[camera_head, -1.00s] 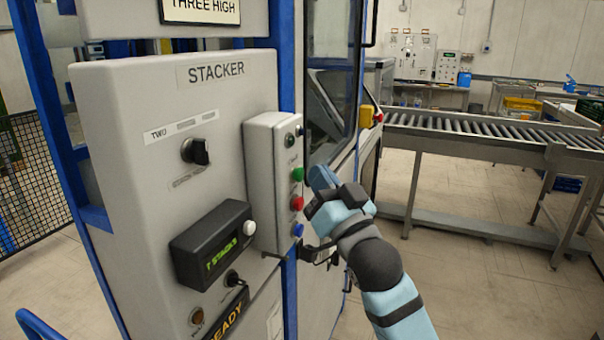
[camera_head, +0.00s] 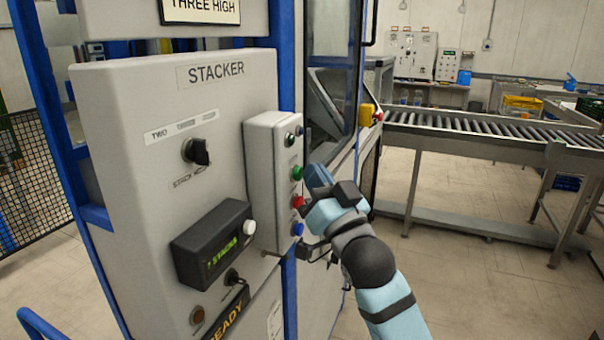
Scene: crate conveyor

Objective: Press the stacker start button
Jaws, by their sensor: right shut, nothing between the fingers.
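The grey stacker cabinet (camera_head: 120,110) carries the label STACKER (camera_head: 216,72). A narrow grey button box (camera_head: 262,180) on its right side has a green button (camera_head: 297,173), a red button (camera_head: 298,202), a blue button (camera_head: 297,229) and dark ones above. Which one is the start button I cannot read. My right gripper (camera_head: 313,180) is shut and empty. My left gripper is not in view.
A black display box (camera_head: 212,243) with a white knob (camera_head: 249,227) and a black selector knob (camera_head: 196,151) sit on the cabinet. A yellow and red emergency stop (camera_head: 371,114) is behind my right gripper. A roller conveyor (camera_head: 480,130) runs right. A blue rail (camera_head: 40,326) is at lower left.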

